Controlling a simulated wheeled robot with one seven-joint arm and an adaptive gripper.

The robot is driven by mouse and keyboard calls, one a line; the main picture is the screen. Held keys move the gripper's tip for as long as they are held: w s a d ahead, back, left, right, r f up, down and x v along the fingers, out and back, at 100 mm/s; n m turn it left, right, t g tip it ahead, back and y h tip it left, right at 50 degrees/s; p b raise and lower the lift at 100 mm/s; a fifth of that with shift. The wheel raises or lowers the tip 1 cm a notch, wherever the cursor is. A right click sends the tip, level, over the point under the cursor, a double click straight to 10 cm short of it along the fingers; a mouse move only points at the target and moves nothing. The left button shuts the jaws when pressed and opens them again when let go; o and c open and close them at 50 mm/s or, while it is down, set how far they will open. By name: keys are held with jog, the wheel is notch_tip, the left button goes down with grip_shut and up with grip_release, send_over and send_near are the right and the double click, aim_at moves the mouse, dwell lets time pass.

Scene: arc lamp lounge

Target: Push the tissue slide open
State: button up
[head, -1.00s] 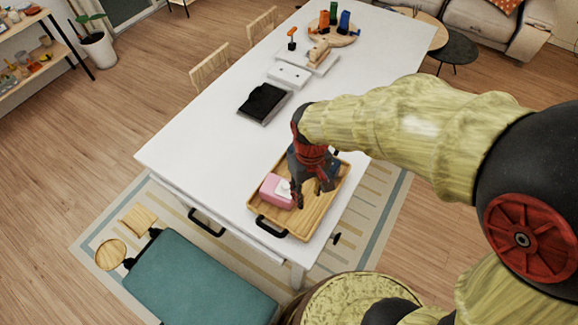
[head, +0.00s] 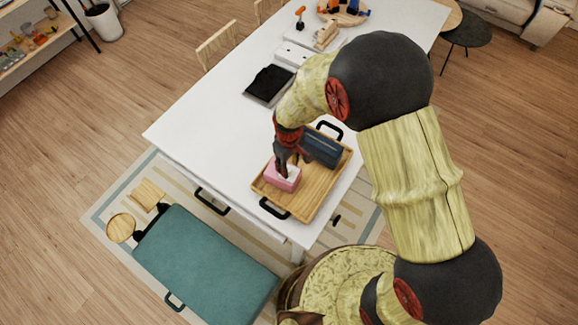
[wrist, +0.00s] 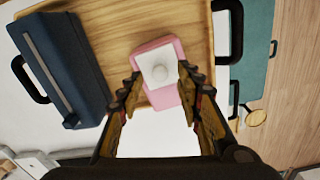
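The pink tissue box (head: 287,180) sits in a wooden tray at the near end of the white table. In the wrist view, the pink box (wrist: 168,94) has a white piece (wrist: 149,67) with a small round bump on its top. My gripper (head: 281,171) is right above the box, pointing down. In the wrist view the fingers of my gripper (wrist: 164,84) are spread apart, one on each side of the box's near end. Nothing is held. I cannot tell whether a finger touches the box.
The wooden tray (head: 305,203) has black handles. A dark blue case (head: 322,150) lies in it beside the pink box. A black tray (head: 269,84) lies farther back on the white table (head: 205,125). A teal bench (head: 205,262) stands in front. The table's left part is clear.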

jog(key=shift+f, duration=1.05)
jog(key=shift+c, duration=1.2)
grip_shut()
